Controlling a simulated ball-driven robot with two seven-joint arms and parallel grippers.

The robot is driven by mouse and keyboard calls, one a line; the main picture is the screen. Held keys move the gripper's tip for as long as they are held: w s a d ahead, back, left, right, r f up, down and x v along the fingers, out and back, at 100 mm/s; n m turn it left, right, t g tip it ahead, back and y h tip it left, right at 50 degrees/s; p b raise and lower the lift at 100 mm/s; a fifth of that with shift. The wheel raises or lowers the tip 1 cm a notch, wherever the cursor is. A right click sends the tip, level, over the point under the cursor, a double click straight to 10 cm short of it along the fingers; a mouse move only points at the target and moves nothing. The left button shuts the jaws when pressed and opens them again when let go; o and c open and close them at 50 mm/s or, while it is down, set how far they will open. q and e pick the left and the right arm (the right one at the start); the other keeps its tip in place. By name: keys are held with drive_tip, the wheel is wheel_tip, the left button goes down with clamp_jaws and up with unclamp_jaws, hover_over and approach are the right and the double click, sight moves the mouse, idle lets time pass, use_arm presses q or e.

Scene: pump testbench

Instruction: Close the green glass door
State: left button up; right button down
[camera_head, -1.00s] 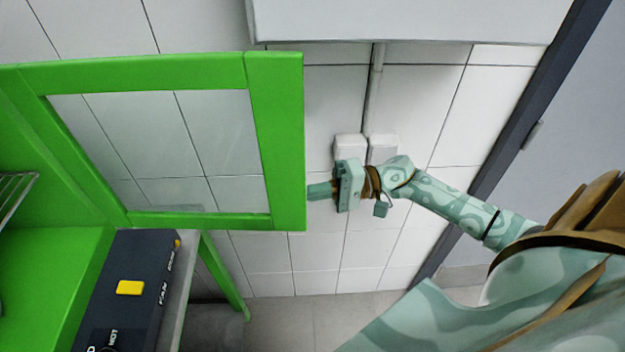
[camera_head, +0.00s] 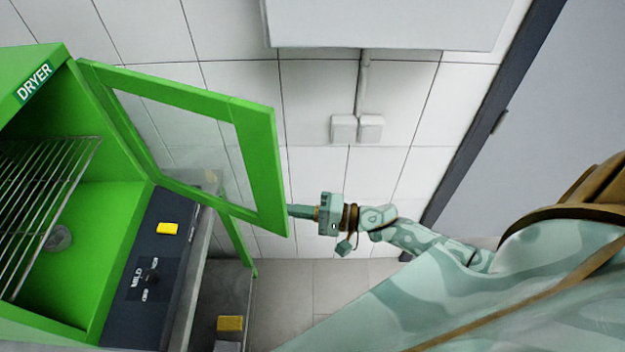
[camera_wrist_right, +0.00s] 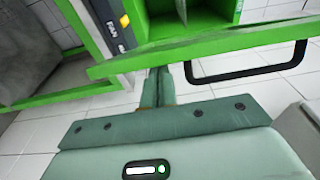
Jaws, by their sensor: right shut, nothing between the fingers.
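The green glass door (camera_head: 262,165) of the dryer stands open in the head view, swung out to the right of the cabinet. It has a green frame around a clear pane. My right gripper (camera_head: 292,211) is shut and empty, with its fingertips at the free edge of the door near its lower corner. In the right wrist view the shut fingers (camera_wrist_right: 156,80) reach up to the green door frame (camera_wrist_right: 200,50), and their tips are partly hidden there. A black bar handle (camera_wrist_right: 250,72) shows on the door to the right of the fingers. My left gripper is not in view.
The dryer (camera_head: 35,82) has a wire rack (camera_head: 40,190) inside. A dark control panel (camera_head: 140,275) with a yellow button (camera_head: 167,229) lies below the opening. White wall boxes (camera_head: 357,129) and a tiled wall stand behind. Tiled floor is free below my right gripper.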

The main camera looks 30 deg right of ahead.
use_arm(q)
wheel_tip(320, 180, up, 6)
drive_tip(key=p, duration=0.4)
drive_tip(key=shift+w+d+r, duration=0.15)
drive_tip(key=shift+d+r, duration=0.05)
use_arm(e)
drive_tip(key=s+a+m+t+h, duration=0.1)
drive_tip(key=s+a, duration=0.3)
drive_tip(key=a, duration=0.5)
drive_tip(key=s+a+m+t+h, duration=0.1)
drive_tip(key=s+a, duration=0.3)
drive_tip(key=a, duration=0.6)
drive_tip(key=shift+f+m+t+h, duration=0.15)
drive_tip(key=shift+m+t+h, duration=0.15)
drive_tip(key=shift+h, duration=0.1)
use_arm(q)
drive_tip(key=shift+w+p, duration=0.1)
drive_tip(key=shift+p, duration=0.2)
